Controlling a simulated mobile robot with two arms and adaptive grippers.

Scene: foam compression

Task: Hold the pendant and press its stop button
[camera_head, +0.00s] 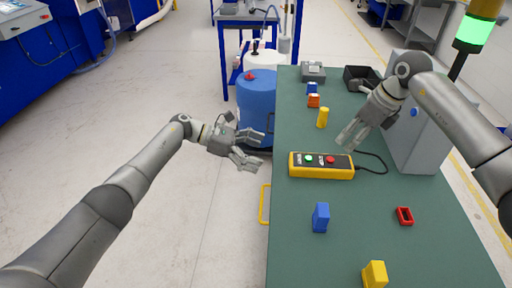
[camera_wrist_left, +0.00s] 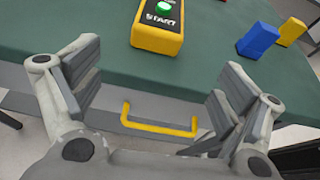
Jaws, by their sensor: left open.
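The pendant (camera_head: 321,171) is a yellow box with a dark top face, lying on the green table. It has a green button (camera_head: 309,158) and a red stop button (camera_head: 330,160). A black cable leaves its right end. My left gripper (camera_head: 256,150) is open and empty, off the table's left edge and left of the pendant. In the left wrist view, the pendant's START end (camera_wrist_left: 158,26) shows ahead between and beyond the open fingers (camera_wrist_left: 150,88). My right gripper (camera_head: 345,137) is above the table, just beyond the pendant; its finger opening is unclear.
The green table (camera_head: 300,240) has a yellow handle (camera_head: 264,204) on its left edge. Blue (camera_head: 321,217), yellow (camera_head: 375,274) and red (camera_head: 404,216) pieces stand nearer. A grey cabinet (camera_head: 418,140) is at right. A blue drum (camera_head: 257,105) stands beyond my left gripper.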

